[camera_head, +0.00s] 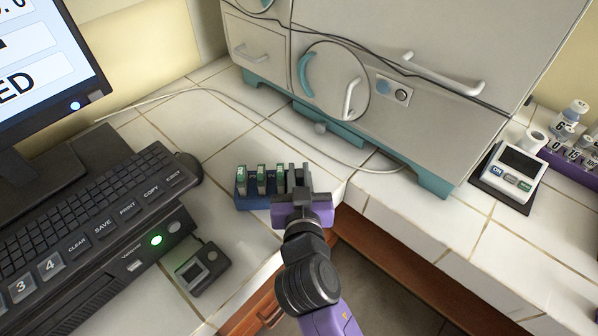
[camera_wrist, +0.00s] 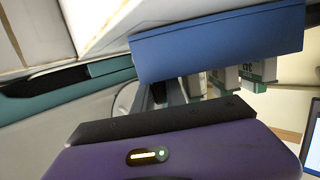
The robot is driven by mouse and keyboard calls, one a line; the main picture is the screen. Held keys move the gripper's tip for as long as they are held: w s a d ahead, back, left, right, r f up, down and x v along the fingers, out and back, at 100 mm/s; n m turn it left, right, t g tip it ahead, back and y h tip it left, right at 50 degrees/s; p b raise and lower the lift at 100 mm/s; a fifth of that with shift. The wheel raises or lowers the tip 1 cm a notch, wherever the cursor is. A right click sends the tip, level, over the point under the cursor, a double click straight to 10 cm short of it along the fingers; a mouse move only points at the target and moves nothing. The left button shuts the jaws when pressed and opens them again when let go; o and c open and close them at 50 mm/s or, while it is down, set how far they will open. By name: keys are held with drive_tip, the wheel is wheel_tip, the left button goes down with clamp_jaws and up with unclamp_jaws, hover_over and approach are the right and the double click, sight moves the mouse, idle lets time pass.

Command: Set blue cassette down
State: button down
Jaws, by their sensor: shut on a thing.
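The blue cassette (camera_head: 258,203) is a low blue block with several white-and-green upright pieces (camera_head: 262,178) in it. It is at the counter's front edge, upright; I cannot tell whether its base touches the tiles. My gripper (camera_head: 297,178) is shut at the cassette's right end, and its purple body hides that end. In the wrist view, which looks upside down, the blue cassette (camera_wrist: 220,42) spans the top, with the white-and-green pieces (camera_wrist: 250,75) pointing down. The fingers are mostly hidden behind the gripper's purple body there.
A keyboard (camera_head: 95,215) and a small dark device (camera_head: 203,268) are left of the cassette. The incubator (camera_head: 375,80) stands behind, with a thin cable along its front. A white meter (camera_head: 515,170) is at the right. Clear tiles (camera_head: 205,125) lie behind the cassette.

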drive_tip(key=shift+f, duration=0.15)
drive_tip(key=c, duration=1.4)
unclamp_jaws()
drive_tip(key=shift+o, duration=0.2)
drive_tip(key=shift+r, duration=0.25)
drive_tip(key=b+v, duration=0.1)
drive_tip(key=v, duration=1.1)
drive_tip(key=shift+f, duration=0.2)
